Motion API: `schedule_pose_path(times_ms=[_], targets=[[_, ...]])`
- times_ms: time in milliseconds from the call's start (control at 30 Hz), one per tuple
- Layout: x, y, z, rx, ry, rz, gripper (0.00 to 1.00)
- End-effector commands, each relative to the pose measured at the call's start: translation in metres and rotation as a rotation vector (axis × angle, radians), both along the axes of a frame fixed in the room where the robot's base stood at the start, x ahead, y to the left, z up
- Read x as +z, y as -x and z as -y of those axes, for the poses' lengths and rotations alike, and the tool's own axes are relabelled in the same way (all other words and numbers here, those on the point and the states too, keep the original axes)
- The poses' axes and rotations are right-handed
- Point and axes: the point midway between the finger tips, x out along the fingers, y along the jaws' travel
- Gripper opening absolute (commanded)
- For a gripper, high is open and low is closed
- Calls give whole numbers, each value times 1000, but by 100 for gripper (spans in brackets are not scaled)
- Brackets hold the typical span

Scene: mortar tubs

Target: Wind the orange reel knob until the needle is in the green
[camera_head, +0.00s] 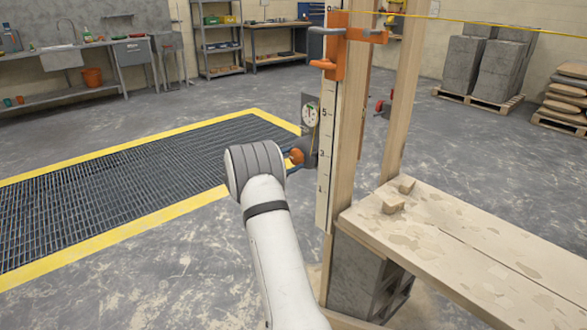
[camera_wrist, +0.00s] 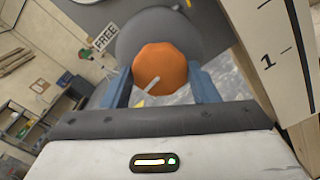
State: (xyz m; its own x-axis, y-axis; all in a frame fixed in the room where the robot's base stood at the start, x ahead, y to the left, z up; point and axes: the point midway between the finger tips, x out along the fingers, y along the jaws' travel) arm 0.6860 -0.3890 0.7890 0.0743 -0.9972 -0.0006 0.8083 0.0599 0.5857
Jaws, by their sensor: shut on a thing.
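The orange reel knob (camera_head: 296,156) sits on a dark grey reel (camera_head: 309,150) mounted on the upright post. In the wrist view the knob (camera_wrist: 160,66) is faceted, with a pale mark pointing to the lower left. My gripper (camera_wrist: 161,78) is shut on the knob, one blue-grey finger on each side. In the head view my gripper (camera_head: 291,161) is mostly hidden behind my wrist. The round white dial (camera_head: 310,115) is above the reel and shows some green. Its needle is too small to read. The dial face does not show in the wrist view.
A measuring staff (camera_head: 325,140) runs down the post just right of the reel, with an orange clamp (camera_head: 345,45) above. A plank bench (camera_head: 470,250) stands at the right. A yellow-edged floor grate (camera_head: 130,185) lies left. A "FREE" label (camera_wrist: 106,37) shows beside the reel.

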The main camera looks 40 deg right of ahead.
Motion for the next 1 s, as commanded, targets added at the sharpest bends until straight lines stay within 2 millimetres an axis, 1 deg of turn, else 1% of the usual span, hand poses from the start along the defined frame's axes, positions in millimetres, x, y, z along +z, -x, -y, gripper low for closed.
schedule_pose_path(times_ms=[33,133,433,467,700,900,1000], targets=[[-2,-1,-1,3,-1,22,31],[0,-1,-1,4,-3,45,31],[2,-1,-1,4,-4,48,31],[2,-1,-1,5,-4,48,56],[1,-1,-1,3,-4,46,76],[1,-1,-1,2,-4,45,76],[1,-1,-5,3,-4,45,76]])
